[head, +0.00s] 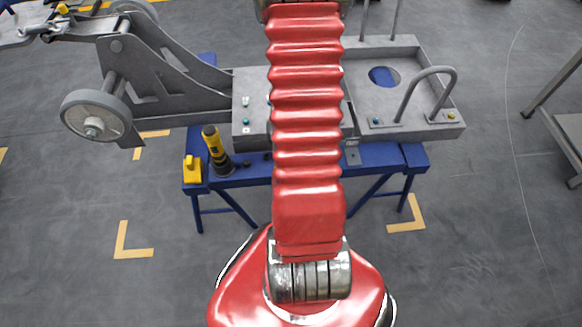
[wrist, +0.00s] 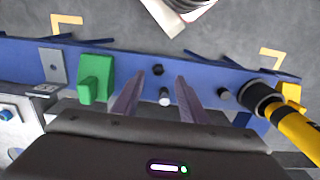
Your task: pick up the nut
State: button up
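In the wrist view, my gripper (wrist: 160,82) is open, its two fingers apart over the blue bench. A small dark nut-like piece (wrist: 158,70) lies between and just beyond the fingertips. A small silver cylindrical piece (wrist: 165,97) shows between the fingers, nearer my gripper's body. Another small dark round piece (wrist: 225,94) lies right of the right finger. I cannot tell for sure which of these is the nut. Neither finger visibly touches any of them. In the head view my red arm hides the gripper and part of the bench; a small dark piece (head: 246,163) shows there.
The blue bench (head: 415,156) carries a grey metal chassis (head: 360,112). A yellow-black tool (wrist: 297,130) is at right in the wrist view, with a yellow block (wrist: 291,92) beside it. A green block (wrist: 95,80) and grey bracket (wrist: 53,66) stand left of the fingers.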

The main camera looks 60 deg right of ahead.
dwell(0.3)
jog(key=shift+s+f, duration=0.15)
jog(key=shift+f, duration=2.5)
jog(key=shift+c, duration=0.4)
jog(key=c, duration=0.9)
